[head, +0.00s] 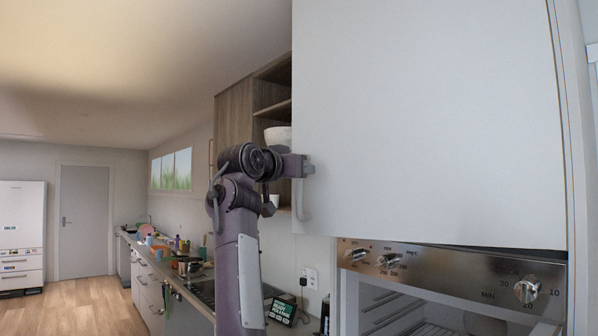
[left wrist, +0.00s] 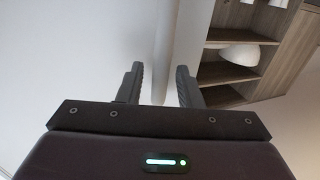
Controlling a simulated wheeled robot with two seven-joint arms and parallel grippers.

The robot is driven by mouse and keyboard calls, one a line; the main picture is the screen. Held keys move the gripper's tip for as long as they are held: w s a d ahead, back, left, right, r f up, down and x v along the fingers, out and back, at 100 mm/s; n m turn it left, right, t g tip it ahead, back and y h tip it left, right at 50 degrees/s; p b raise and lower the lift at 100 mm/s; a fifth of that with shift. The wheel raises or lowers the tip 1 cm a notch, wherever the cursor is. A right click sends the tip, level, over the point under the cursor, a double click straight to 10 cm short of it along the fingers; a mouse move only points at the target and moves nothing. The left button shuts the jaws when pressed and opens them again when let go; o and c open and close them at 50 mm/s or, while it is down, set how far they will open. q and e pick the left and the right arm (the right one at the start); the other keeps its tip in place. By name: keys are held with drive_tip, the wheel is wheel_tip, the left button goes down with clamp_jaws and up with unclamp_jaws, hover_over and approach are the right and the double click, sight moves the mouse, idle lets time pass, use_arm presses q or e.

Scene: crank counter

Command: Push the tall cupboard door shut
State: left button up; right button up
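The tall cupboard door (head: 430,120) is a large plain white panel filling the upper right of the head view, above an oven. Its left edge stands in front of the wooden shelves, so it looks ajar; how far is hard to tell. A pale upright handle (head: 304,200) sits near its lower left edge. My left gripper (head: 300,167) is at that edge, by the top of the handle. Contact is unclear. My right gripper is not in view.
Below the door is an oven (head: 450,285) with knobs and an open or glazed front. Wooden shelves (head: 272,95) with a white bowl (head: 278,136) are behind my left gripper. A cluttered counter (head: 200,270) runs back on the left; the wooden floor (head: 90,305) there is clear.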

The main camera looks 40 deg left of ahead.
use_arm(q)
drive_tip(key=s+b, duration=0.4)
drive_tip(key=s, duration=0.3)
drive_tip(key=shift+s+d, duration=0.2)
drive_tip(key=shift+s, duration=0.1)
